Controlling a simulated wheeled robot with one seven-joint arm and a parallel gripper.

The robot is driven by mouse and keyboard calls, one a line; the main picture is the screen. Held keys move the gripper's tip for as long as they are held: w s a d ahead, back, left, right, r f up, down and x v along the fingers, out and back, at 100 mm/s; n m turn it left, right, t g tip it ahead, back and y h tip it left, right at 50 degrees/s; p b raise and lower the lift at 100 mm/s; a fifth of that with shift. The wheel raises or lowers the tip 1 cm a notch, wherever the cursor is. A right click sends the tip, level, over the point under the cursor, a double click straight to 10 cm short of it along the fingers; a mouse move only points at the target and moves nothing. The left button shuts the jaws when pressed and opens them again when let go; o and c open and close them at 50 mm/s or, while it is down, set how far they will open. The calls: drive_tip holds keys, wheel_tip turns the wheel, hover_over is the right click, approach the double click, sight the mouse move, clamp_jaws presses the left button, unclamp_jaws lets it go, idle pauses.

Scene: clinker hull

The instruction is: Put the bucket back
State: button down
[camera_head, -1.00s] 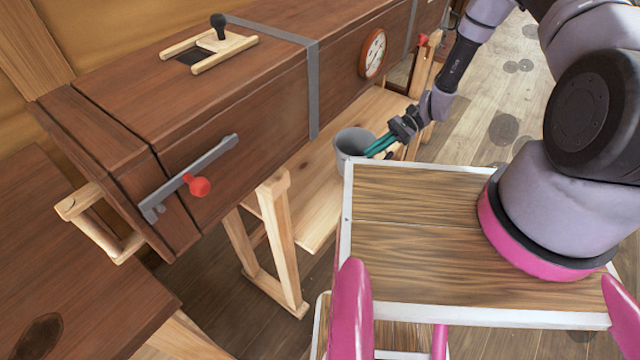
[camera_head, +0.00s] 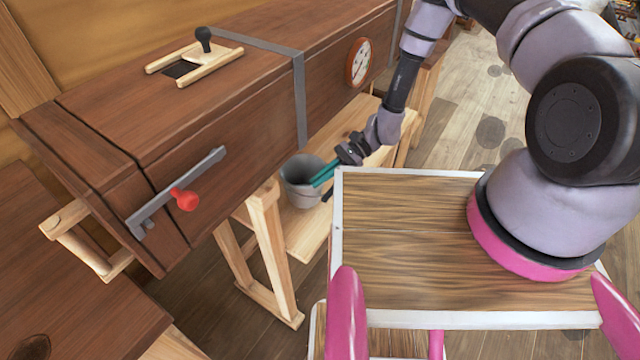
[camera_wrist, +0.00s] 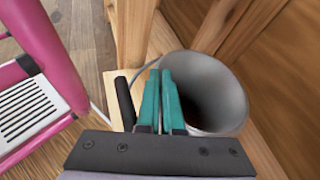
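The grey bucket (camera_head: 300,190) is upright over the pale wooden shelf under the long brown box. It also shows in the wrist view (camera_wrist: 222,95), open end toward the camera. My gripper (camera_head: 322,175) reaches its right side, and its two teal fingers (camera_wrist: 160,95) are close together at the bucket's rim, shut on it. The fingers hide that part of the rim. A dark handle grip (camera_wrist: 125,103) hangs beside the fingers, outside the bucket. I cannot tell whether the bucket's base touches the shelf.
The brown box (camera_head: 240,115) with a dial (camera_head: 358,62) and a red-knobbed lever (camera_head: 185,199) overhangs the shelf (camera_head: 312,232). A wooden trestle leg (camera_head: 272,240) stands left of the bucket. A brown table (camera_head: 70,270) is at the lower left. Open floor (camera_head: 480,110) lies at right.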

drive_tip(key=shift+f, duration=1.25)
drive_tip(key=c, duration=1.1)
unclamp_jaws()
drive_tip(key=v, duration=1.2)
